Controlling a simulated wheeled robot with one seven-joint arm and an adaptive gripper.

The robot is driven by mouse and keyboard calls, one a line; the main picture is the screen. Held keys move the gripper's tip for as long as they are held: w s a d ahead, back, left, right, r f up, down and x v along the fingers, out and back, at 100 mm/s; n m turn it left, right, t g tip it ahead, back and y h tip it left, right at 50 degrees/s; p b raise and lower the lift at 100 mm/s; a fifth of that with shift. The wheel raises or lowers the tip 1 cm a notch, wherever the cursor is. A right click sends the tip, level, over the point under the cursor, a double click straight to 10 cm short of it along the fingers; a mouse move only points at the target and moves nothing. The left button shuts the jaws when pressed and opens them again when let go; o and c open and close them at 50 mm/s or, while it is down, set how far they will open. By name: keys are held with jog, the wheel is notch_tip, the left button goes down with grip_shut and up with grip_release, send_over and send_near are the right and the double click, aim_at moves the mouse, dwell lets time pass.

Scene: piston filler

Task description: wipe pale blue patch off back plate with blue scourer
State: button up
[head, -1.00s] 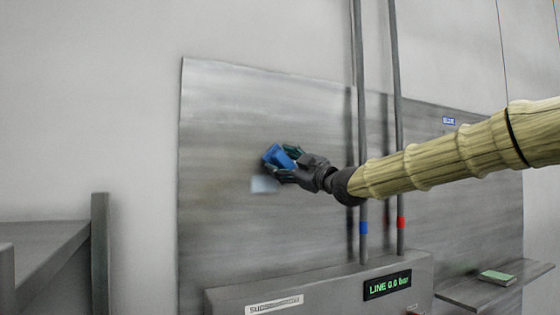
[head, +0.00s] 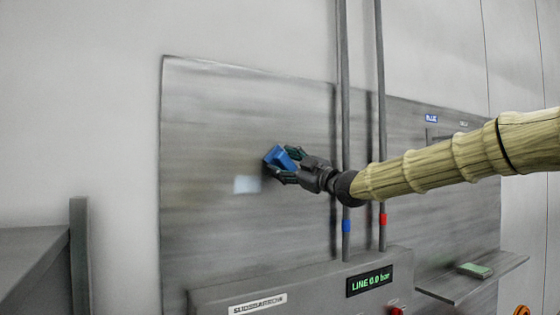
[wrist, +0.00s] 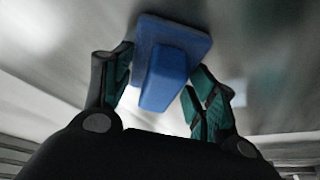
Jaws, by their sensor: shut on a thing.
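The pale blue patch (head: 247,184) is a small light square on the grey metal back plate (head: 205,115). My gripper (head: 283,164) is shut on the blue scourer (head: 279,157), to the right of the patch and a little above it. In the wrist view the scourer (wrist: 168,75) shows as a block with a wider flat pad facing the plate, between the two dark and green fingers. I cannot tell whether the pad touches the plate.
Two vertical pipes (head: 346,120) with blue and red bands stand near my forearm. A shelf (head: 455,287) with a green block (head: 475,270) is at right. A grey stand (head: 79,260) is at left.

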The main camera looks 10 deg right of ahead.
jog(key=d, duration=0.1)
jog(key=w+d+p, duration=0.1)
jog(key=d+p, duration=0.1)
jog(key=d, duration=0.1)
jog(key=shift+w, duration=0.3)
dwell(0.3)
jog(key=shift+s+d+b, duration=0.35)
jog(key=shift+s, duration=0.55)
jog(key=shift+s+d+b, duration=0.3)
jog(key=shift+s+d, duration=0.05)
jog(key=shift+s, duration=0.6)
jog(key=shift+s+d+b, duration=0.35)
jog(key=shift+s, duration=0.55)
jog(key=shift+s+d+b, duration=0.25)
jog(key=shift+s+d, duration=0.05)
jog(key=shift+s, duration=0.4)
jog(key=shift+s+d+b, duration=0.2)
jog(key=shift+s+d, duration=0.1)
jog(key=shift+s, duration=0.4)
jog(key=shift+f, duration=0.1)
